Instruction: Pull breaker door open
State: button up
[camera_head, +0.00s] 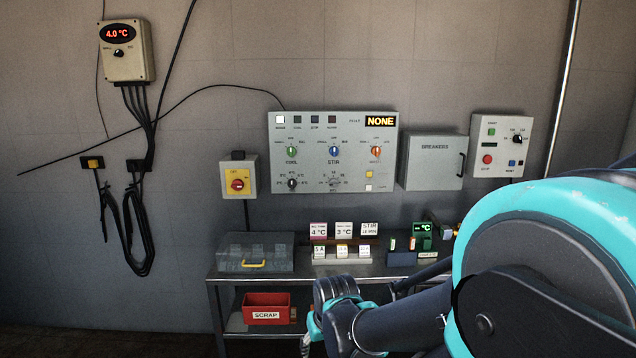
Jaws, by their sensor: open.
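The breaker box (431,168) is a grey metal box on the wall, labelled BREAKERS. Its door is shut, flat against the front. A black vertical handle (463,166) stands out at the door's right edge. My arm fills the lower right and hides part of the bench. A small dark part that looks like my gripper (441,228) shows just past the arm, below the breaker box and apart from the handle. It is open; most of it is hidden, and I see nothing held in it.
A control panel (333,193) is left of the breaker box, and a button box (501,146) is to its right. Below, a metal bench (222,274) carries a grey case (254,253), label cards and a green display (422,231). A red scrap bin (266,309) sits underneath.

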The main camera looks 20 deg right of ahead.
aim_at(435, 162)
jog(key=z, duration=1.2)
